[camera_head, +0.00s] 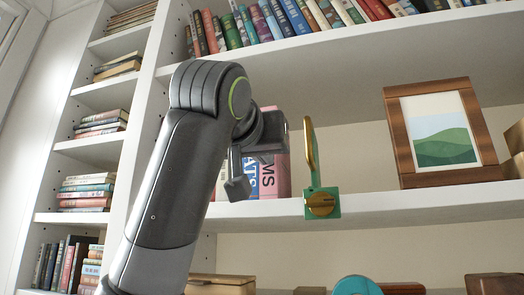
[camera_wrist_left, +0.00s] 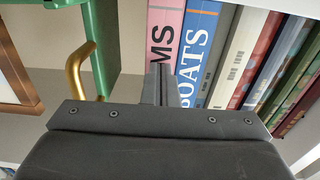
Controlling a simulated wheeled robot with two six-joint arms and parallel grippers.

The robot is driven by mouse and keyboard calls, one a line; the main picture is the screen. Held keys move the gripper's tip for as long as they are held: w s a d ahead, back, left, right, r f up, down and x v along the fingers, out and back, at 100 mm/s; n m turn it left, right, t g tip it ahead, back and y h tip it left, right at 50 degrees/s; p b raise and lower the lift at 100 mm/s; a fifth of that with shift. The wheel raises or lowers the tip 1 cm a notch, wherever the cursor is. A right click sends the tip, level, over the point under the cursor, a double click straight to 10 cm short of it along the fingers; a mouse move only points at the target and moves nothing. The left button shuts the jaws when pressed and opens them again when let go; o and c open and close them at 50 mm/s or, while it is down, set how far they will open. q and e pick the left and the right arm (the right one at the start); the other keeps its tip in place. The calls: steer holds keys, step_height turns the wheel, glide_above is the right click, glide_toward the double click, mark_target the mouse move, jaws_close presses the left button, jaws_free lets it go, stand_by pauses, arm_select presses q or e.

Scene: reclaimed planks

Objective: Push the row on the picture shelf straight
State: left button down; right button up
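The picture shelf (camera_head: 400,206) carries a row of books, with a pink one (camera_head: 282,178) and a blue one lettered "BOATS" (camera_head: 267,180). In the left wrist view the pink book (camera_wrist_left: 163,35) and blue book (camera_wrist_left: 198,45) stand beside several others. A green bracket-like piece with gold parts (camera_head: 321,205) stands at the shelf's front edge; it also shows in the left wrist view (camera_wrist_left: 103,45). A brown-framed picture (camera_head: 398,128) stands farther right. My left gripper (camera_head: 238,187) is in front of the books, fingers together, nothing visible between them. Contact is unclear. My arm hides part of the row.
A full book row (camera_head: 300,20) fills the shelf above. A side bookcase (camera_head: 92,150) holds stacked books. Wooden boxes (camera_head: 220,284) and a turquoise round thing (camera_head: 357,286) are below. The shelf between the green piece and the picture is clear.

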arm_select(q)
steer(key=b+v, duration=0.2)
steer(key=v, duration=0.1)
steer(key=shift+s+a, duration=0.1)
steer(key=shift+s, duration=0.25)
stand_by(0.8)
